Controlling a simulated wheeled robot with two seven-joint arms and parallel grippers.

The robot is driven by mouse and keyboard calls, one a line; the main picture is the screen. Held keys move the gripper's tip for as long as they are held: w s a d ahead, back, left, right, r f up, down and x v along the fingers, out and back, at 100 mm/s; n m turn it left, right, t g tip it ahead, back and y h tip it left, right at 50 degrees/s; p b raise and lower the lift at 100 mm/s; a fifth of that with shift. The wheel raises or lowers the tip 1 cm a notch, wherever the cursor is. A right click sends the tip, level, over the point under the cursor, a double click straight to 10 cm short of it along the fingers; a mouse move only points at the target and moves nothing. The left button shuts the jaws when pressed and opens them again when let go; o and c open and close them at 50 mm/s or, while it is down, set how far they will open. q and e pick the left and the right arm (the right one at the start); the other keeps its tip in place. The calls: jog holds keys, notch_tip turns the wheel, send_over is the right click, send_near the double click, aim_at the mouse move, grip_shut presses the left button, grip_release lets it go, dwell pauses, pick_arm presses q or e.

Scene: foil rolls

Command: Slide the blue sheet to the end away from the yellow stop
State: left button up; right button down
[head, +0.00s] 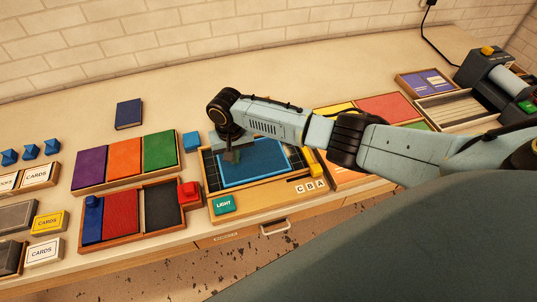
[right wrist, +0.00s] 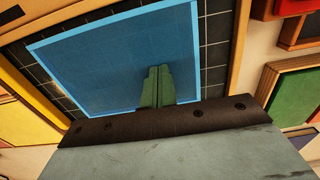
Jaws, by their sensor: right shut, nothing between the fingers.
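The blue sheet (head: 258,163) lies flat on the dark gridded bed of a wooden-framed tray (head: 262,189). The yellow stop (head: 311,160) is at the tray's right end in the head view. A strip of bare grid shows at the sheet's left, away from the stop. In the right wrist view the sheet (right wrist: 125,60) has bare grid on both sides, and the yellow stop (right wrist: 35,92) is at left. My right gripper (head: 230,156) is shut and empty, fingertips over the sheet's end away from the stop; I cannot tell whether they touch it. My left gripper is not in view.
A green LIGHT block (head: 223,204) and letter tiles (head: 311,186) sit along the tray's front. A small blue block (head: 192,140) and a red block (head: 188,193) stand left of the tray. Coloured panels (head: 124,157) lie farther left. The table behind the tray is clear.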

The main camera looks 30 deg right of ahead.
aim_at(222, 166)
jog(key=shift+s+a+f, duration=0.1)
jog(key=shift+a+f, duration=0.05)
jog(key=shift+a, duration=0.05)
jog(key=shift+w+a, duration=0.2)
jog(key=shift+a, duration=0.5)
jog(key=shift+w+a, duration=0.15)
jog(key=shift+a, duration=0.5)
jog(key=shift+w+a, duration=0.2)
jog(key=shift+a, duration=0.25)
jog(key=shift+r, duration=0.2)
notch_tip(222, 166, up, 5)
jog(key=p, duration=0.6)
jog(key=shift+r, duration=0.15)
notch_tip(222, 166, up, 3)
jog(key=shift+f+p, duration=0.2)
jog(key=shift+p, duration=0.4)
